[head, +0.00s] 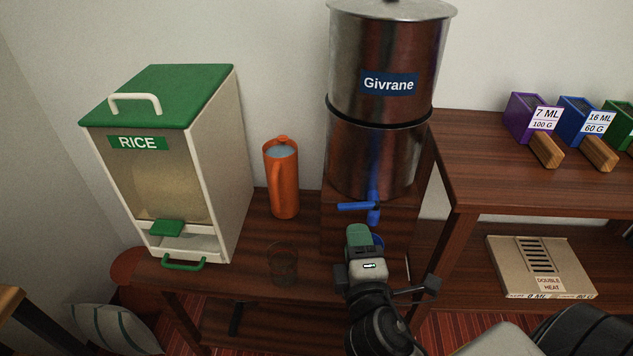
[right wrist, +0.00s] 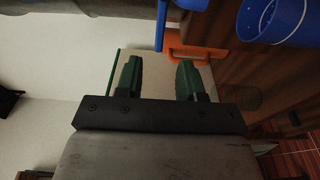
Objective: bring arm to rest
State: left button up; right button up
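My right gripper (head: 360,236) is in front of the metal water dispenser (head: 385,150), just below its blue tap (head: 358,206). In the right wrist view its two green fingers (right wrist: 159,75) are apart with nothing held between them. A blue cup (head: 378,240) is partly hidden behind the gripper, under the tap. In the right wrist view the cup (right wrist: 270,20) is off to the side of the fingers, clear of them. My left gripper is not in view.
A rice dispenser (head: 215,160), an orange pitcher (head: 284,180) and a clear glass (head: 282,262) stand on the wooden table to the left. On the right, a shelf top (head: 500,180) holds coloured boxes; a flat box (head: 520,255) lies below. Space above the table's front edge is open.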

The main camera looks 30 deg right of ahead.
jog(key=shift+f, duration=0.1)
jog(key=s+a+f+m+g+y, duration=0.4)
jog(key=s+f+m+g+y, duration=0.3)
jog(key=s+f+m+g, duration=0.65)
notch_tip(320, 180, down, 23)
jog(key=s+n+p, duration=0.1)
jog(key=n+p, duration=0.1)
jog(key=p, duration=0.4)
jog(key=s+d+f+g+p, duration=0.1)
jog(key=s+f+p, duration=0.1)
jog(key=s+f, duration=0.3)
jog(key=s+d+f+g+p, duration=0.1)
jog(key=s+f, duration=0.4)
jog(key=s, duration=0.6)
jog(key=shift+d+f+p, duration=0.3)
jog(key=shift+p, duration=0.25)
